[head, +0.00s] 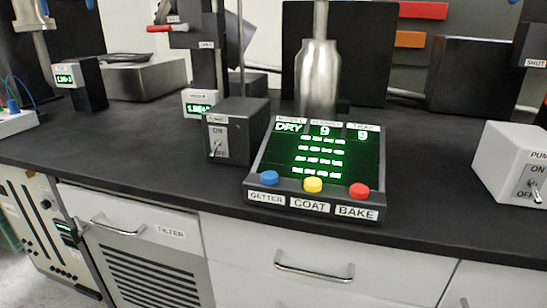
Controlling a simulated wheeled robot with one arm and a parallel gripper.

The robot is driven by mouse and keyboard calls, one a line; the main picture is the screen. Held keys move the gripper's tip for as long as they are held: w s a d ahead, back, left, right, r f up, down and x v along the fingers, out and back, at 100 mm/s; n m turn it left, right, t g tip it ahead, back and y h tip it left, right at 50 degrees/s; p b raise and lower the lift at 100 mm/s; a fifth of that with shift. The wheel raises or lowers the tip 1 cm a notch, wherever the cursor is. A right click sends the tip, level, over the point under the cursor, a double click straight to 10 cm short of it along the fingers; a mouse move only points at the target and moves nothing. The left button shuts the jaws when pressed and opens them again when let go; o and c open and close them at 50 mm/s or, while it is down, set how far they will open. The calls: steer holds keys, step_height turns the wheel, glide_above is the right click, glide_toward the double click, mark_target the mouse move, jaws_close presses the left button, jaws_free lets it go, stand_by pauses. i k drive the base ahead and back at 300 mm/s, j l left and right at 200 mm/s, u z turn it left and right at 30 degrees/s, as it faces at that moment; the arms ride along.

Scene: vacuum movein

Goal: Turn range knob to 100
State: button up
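No knob labelled range can be made out in the head view. A white rack panel (40,235) at the lower left carries small dark round fittings (45,204), too small to tell whether one is a knob. A small unit with a green display (66,228) sits at that rack's right edge. Two small display boxes stand on the bench, one at the far left (64,77) and one near the middle (200,103); their readings are too small to be sure of. My gripper is not in view.
A console (318,150) with GETTER, COAT and BAKE buttons stands on the black bench (130,138). A dark ON/OFF switch box (237,130) is left of it, a white one (513,160) at the right edge. A steel bottle (318,75) stands behind. Drawers and a FILTER cabinet (150,245) are below.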

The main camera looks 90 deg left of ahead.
mark_target(46, 204)
steer(key=u, duration=4.4)
